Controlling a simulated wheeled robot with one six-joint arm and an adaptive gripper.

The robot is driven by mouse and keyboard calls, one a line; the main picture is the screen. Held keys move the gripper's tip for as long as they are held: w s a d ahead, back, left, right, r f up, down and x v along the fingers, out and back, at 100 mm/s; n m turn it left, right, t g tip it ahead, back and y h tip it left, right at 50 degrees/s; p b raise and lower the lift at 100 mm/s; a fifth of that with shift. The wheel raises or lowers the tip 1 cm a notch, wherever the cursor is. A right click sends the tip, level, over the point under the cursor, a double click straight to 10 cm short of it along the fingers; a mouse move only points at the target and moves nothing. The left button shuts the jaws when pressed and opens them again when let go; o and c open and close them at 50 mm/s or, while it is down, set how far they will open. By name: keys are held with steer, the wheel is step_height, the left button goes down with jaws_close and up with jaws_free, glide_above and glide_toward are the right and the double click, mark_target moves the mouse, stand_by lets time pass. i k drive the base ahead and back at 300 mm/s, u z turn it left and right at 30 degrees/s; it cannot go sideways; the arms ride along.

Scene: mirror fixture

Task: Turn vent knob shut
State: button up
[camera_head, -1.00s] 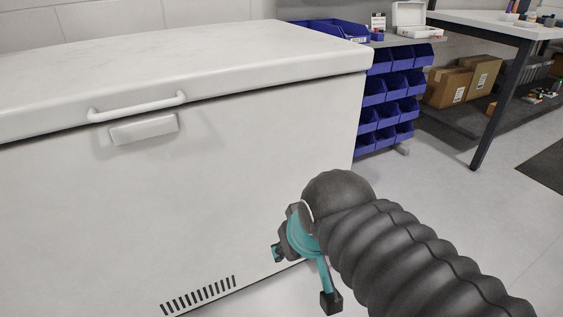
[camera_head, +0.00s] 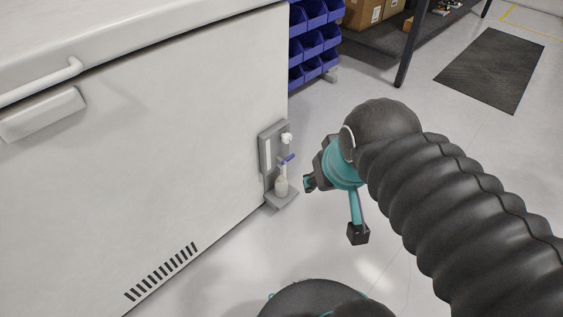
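A small grey fixture (camera_head: 265,153) is mounted on the freezer's right-hand side, low down. It has a round white knob (camera_head: 287,138) near its top and a blue lever (camera_head: 288,159) below that. A small whitish container (camera_head: 281,187) sits under the lever on a grey ledge. I cannot tell for sure which of the knob and lever is the vent knob. My gripper (camera_head: 333,209), teal with black fingertips, is right of the fixture in the picture, apart from it. Its fingers are spread and nothing shows between them.
The white chest freezer (camera_head: 170,130) fills the left, with a handle (camera_head: 45,82) and a vent grille (camera_head: 162,272). Blue bins (camera_head: 312,45), a dark table leg (camera_head: 411,45) and cardboard boxes (camera_head: 362,12) stand behind. A dark mat (camera_head: 492,70) lies on otherwise open floor.

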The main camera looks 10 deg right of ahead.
mark_target(287, 137)
steer(key=z, duration=3.45)
steer(key=k, duration=0.75)
steer(key=u, duration=1.7)
